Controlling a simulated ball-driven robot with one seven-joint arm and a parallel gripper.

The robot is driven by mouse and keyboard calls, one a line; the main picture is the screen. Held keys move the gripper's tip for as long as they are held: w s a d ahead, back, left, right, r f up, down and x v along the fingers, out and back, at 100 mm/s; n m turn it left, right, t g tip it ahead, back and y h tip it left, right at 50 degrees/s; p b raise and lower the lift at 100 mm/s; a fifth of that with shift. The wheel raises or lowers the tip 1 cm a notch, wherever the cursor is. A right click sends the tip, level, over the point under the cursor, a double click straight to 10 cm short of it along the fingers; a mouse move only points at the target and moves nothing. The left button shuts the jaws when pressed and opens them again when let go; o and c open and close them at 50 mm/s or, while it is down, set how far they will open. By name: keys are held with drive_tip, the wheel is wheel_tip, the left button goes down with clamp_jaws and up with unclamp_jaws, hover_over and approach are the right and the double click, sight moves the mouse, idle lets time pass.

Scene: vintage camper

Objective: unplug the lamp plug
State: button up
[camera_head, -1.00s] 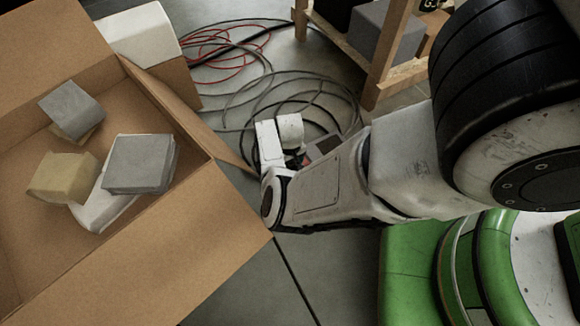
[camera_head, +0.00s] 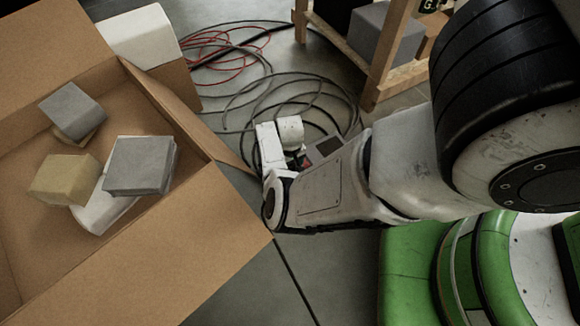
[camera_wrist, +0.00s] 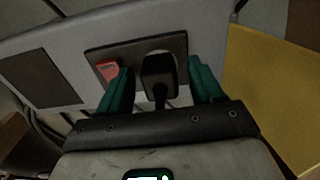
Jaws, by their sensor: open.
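In the wrist view a dark plug (camera_wrist: 158,74) sits in a dark outlet plate (camera_wrist: 128,50) on a grey panel, with its cord running down toward my gripper. A red switch (camera_wrist: 108,70) is on the plate, left of the plug. My gripper (camera_wrist: 160,82) is open, with one teal finger on each side of the plug. A gap shows on both sides, so the fingers do not appear to grip it.
A large open cardboard box (camera_head: 225,215) with several small blocks stands at left, close to my wrist. Black and red cables (camera_head: 235,75) lie coiled on the floor beyond. A wooden shelf (camera_head: 385,75) stands at the back. A yellow panel (camera_wrist: 275,90) is at right in the wrist view.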

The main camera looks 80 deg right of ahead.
idle(0.5)
clamp_jaws()
idle(0.4)
drive_tip(key=shift+r+p, duration=0.15)
drive_tip(key=shift+p, duration=0.15)
drive_tip(key=shift+r+p, duration=2.9)
drive_tip(key=shift+p, duration=0.05)
